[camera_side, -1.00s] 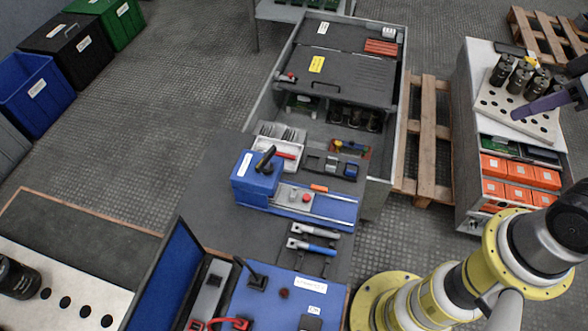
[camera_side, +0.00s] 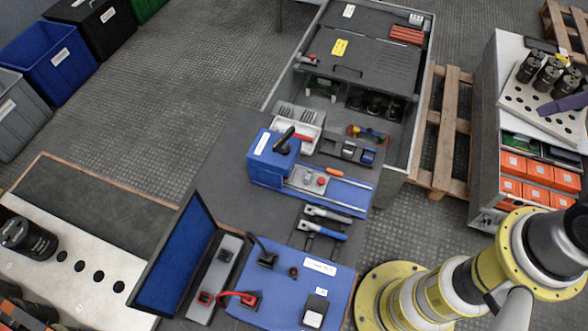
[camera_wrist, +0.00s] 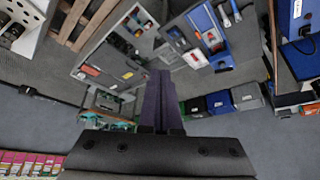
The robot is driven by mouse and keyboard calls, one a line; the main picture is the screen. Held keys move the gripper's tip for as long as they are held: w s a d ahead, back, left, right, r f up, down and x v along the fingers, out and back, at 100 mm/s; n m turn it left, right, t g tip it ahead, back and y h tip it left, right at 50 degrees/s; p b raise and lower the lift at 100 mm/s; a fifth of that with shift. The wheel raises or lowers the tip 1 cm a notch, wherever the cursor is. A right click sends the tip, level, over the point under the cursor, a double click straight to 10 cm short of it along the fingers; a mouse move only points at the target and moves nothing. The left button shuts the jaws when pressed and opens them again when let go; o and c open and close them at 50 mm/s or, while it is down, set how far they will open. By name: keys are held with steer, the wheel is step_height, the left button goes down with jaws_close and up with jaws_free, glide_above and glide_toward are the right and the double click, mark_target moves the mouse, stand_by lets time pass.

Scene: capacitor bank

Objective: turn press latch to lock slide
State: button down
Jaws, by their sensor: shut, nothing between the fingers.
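The blue press block (camera_side: 268,170) stands on a blue base with metal rails in the middle of the side view. A black lever handle (camera_side: 284,141) sticks up at an angle from its top. A grey slide plate (camera_side: 305,181) with a red knob (camera_side: 321,181) sits on the rails beside the block. I cannot tell for sure which part is the latch. My gripper (camera_side: 540,112) has purple fingers, shut and empty, at the right edge over the white rack, far from the press. Its fingers also show in the wrist view (camera_wrist: 160,75).
A white perforated rack (camera_side: 515,100) with black capacitors stands at the right, above orange boxes (camera_side: 525,175). A grey cabinet (camera_side: 365,60) stands behind the press. Two blue-handled tools (camera_side: 322,230) lie in front of it. An open blue-lined case lid (camera_side: 178,262) stands upright at front left.

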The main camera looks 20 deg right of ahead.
steer(key=c, duration=1.5)
jaws_free()
steer(key=shift+c, duration=0.2)
steer(key=shift+o, duration=2.2)
steer(key=shift+n+t, duration=0.7)
steer(key=w+r, duration=0.3)
steer(key=w, duration=0.1)
steer(key=shift+w+r, duration=0.25)
steer(key=shift+r, duration=0.1)
steer(key=w+a+r+n, duration=0.1)
steer(key=w+a+n, duration=0.1)
steer(key=w, duration=0.6)
steer(key=w+a+f+n+g+y, duration=0.1)
steer(key=w+a+f, duration=0.25)
steer(key=w, duration=0.25)
steer(key=w+a+f+n+g, duration=0.1)
steer(key=w+a+f, duration=0.1)
steer(key=w+f, duration=0.35)
steer(key=n+g+h, duration=0.1)
steer(key=n+g, duration=0.3)
steer(key=g, duration=0.1)
glide_above(335, 172)
step_height(335, 172, down, 29)
steer(key=shift+f, duration=4.45)
